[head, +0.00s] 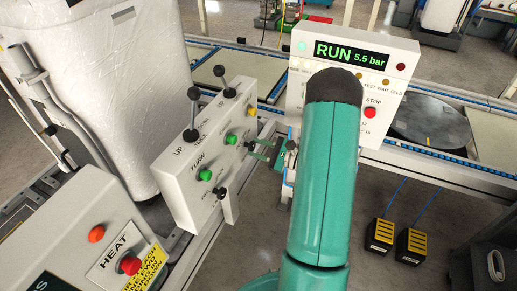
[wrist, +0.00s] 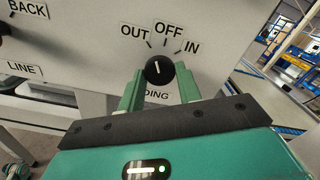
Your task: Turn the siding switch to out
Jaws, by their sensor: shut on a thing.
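The siding switch is a round black knob (wrist: 157,69) with a short white mark, on a pale panel. OUT, OFF and IN are printed above it, and a partly hidden label ending in "DING" is below. The white mark stands near upright in the wrist view, toward the OUT and OFF side; I cannot tell exactly which it meets. My gripper (wrist: 160,88) has its two green fingers either side of the knob, shut on it. In the head view my gripper (head: 262,150) is at the right end of the white control box (head: 182,185), and my arm hides part of it.
The control box also carries black levers (head: 191,134), green buttons (head: 204,175) and a yellow button (head: 252,113). A RUN panel with a red STOP button (head: 370,113) stands behind my arm. A HEAT box (head: 105,225) is at the lower left. Yellow pedals (head: 381,233) are on the floor.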

